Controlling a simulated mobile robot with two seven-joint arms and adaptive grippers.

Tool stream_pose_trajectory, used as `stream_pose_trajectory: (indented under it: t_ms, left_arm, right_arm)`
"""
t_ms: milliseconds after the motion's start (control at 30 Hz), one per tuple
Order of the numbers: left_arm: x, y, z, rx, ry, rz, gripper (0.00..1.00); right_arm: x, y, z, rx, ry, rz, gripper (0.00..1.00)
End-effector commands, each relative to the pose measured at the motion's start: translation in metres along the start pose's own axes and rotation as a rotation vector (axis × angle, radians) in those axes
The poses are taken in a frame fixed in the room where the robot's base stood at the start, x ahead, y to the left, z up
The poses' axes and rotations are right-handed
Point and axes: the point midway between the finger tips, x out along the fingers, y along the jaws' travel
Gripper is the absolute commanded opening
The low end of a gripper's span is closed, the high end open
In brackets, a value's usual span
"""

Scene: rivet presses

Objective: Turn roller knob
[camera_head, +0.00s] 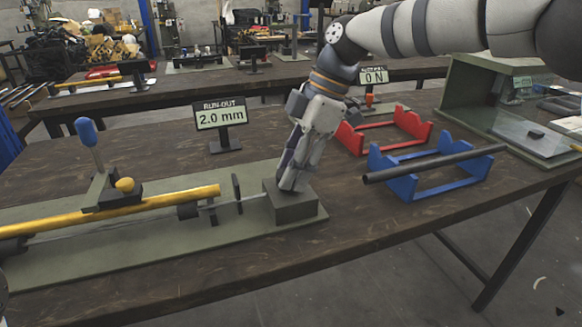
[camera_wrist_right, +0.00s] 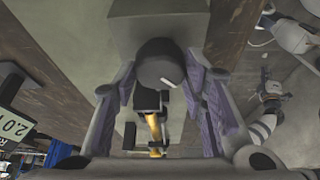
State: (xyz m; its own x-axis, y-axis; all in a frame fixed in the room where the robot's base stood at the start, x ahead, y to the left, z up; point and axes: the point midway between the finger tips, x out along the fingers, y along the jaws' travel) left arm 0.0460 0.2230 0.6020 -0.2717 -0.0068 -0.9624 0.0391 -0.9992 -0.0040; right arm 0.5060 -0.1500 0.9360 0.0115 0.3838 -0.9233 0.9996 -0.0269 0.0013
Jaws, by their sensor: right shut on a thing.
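My right gripper (camera_head: 288,187) points down at the grey block (camera_head: 297,208) at the right end of the green base plate. In the wrist view its purple-padded fingers (camera_wrist_right: 162,88) stand on both sides of the dark round roller knob (camera_wrist_right: 157,60), shut on it. In the head view the fingers hide the knob. A gold roller (camera_head: 160,199) lies left of the block, in line with a thin shaft. The run-out display (camera_head: 220,116) reads 2.0 mm. My left gripper does not show in the head view; small arm parts at the right of the wrist view leave its state unclear.
A blue-handled gauge stand (camera_head: 100,186) sits over the roller. Right of my gripper are a red cradle (camera_head: 385,139) and a blue cradle (camera_head: 432,190) bearing a dark rod (camera_head: 435,165). A green press housing (camera_head: 480,92) stands at the far right. The front bench strip is clear.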

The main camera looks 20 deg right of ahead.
Motion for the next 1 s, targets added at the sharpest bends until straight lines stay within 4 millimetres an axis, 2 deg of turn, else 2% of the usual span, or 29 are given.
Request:
stream_pose_trajectory:
  t_ms: [633, 667, 700, 733, 1000]
  left_arm:
    - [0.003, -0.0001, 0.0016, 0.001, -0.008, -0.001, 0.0]
    - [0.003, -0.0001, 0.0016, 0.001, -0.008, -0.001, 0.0]
    - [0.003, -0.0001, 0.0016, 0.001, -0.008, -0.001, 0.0]
    - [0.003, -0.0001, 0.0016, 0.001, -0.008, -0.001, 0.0]
    - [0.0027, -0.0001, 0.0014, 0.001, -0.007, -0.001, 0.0]
  right_arm:
    - [0.0021, -0.0005, 0.0012, -0.041, -0.004, -0.022, 0.11]
    - [0.0021, -0.0005, 0.0012, -0.041, -0.004, -0.022, 0.45]
    - [0.002, -0.0004, 0.0012, -0.041, -0.004, -0.022, 0.54]
    - [0.0019, -0.0004, 0.0011, -0.041, -0.003, -0.021, 0.58]
    - [0.0003, 0.0, 0.0005, -0.041, -0.002, -0.019, 0.58]
